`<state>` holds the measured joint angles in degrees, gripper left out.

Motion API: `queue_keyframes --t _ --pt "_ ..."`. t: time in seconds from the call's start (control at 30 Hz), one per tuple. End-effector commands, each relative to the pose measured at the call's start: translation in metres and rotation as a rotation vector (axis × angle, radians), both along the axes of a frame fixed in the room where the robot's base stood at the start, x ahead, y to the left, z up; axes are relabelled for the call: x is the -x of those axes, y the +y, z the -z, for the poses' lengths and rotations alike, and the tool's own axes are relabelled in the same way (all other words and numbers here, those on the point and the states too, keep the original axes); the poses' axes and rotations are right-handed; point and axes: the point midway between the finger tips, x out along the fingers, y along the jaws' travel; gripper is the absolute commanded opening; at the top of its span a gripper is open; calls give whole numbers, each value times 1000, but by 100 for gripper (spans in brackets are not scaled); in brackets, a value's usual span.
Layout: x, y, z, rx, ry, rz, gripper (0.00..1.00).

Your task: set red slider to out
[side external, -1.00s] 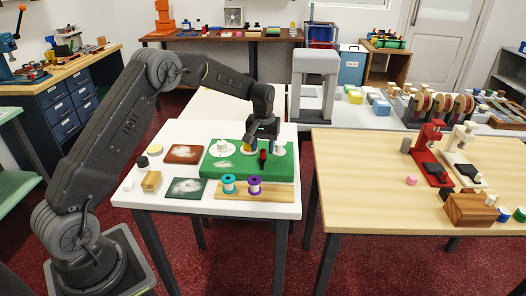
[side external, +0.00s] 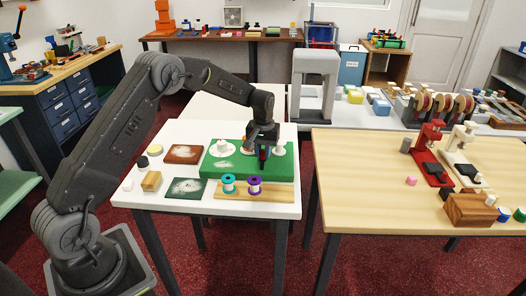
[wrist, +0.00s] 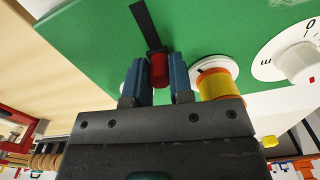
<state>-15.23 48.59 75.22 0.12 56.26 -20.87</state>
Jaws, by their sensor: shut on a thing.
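The red slider (wrist: 159,69) is a small red knob on the green board (wrist: 90,35). In the wrist view it stands between the two blue fingers of my gripper (wrist: 159,80), which is shut on it. A straight black slot (wrist: 146,24) runs from the slider toward the top of that view. Any slot on the near side is hidden by my gripper. In the side view my gripper (side external: 263,147) is low over the right half of the green board (side external: 282,172) and mostly covers the slider. I cannot make out an "out" mark.
A yellow-orange spool (wrist: 218,82) sits on a white disc close beside my right finger in the wrist view. A white dial (wrist: 300,62) is farther right. A teal spool (side external: 228,184) and a purple spool (side external: 254,185) stand on a wooden strip before the board.

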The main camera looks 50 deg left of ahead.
Motion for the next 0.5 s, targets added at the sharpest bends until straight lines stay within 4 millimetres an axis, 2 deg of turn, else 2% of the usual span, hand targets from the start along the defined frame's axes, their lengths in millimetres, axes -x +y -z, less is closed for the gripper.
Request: queue_keyframes --t 0.33,0.5 --pt "1 -2 -1 -1 -1 1 0" --pt "16 -18 -2 -1 -1 2 0"
